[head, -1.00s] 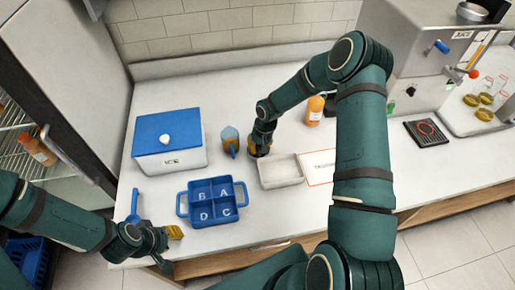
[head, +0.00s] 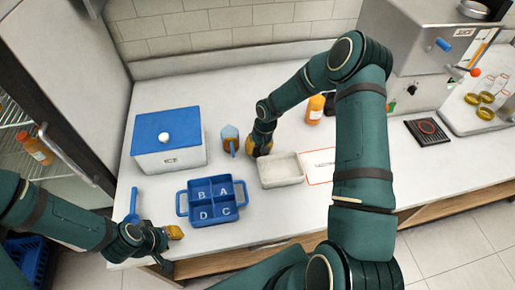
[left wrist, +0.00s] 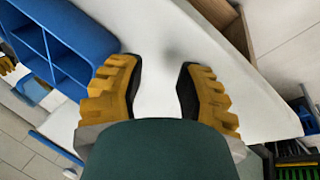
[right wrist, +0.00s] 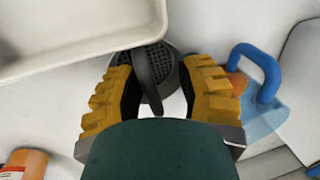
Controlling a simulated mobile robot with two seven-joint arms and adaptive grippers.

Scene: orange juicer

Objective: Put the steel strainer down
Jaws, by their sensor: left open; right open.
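The steel strainer (right wrist: 155,72), a dark round perforated piece with a handle (right wrist: 148,80), shows in the right wrist view just beyond my right fingertips. It appears to rest on the white counter, close to the pale tray. My right gripper (right wrist: 165,92) is open, with the handle in the gap between its fingers and no clear grip on it. In the head view my right gripper (head: 262,146) is low over the counter and hides the strainer. My left gripper (left wrist: 160,88) is open and empty over the counter's front edge; it also shows in the head view (head: 172,234).
A pale tray (head: 282,182) lies right of my right gripper, and a blue-handled jug (head: 229,143) stands left of it. An orange bottle (head: 315,108) stands behind. A blue lettered caddy (head: 183,208) and a blue-lidded box (head: 168,160) are further left.

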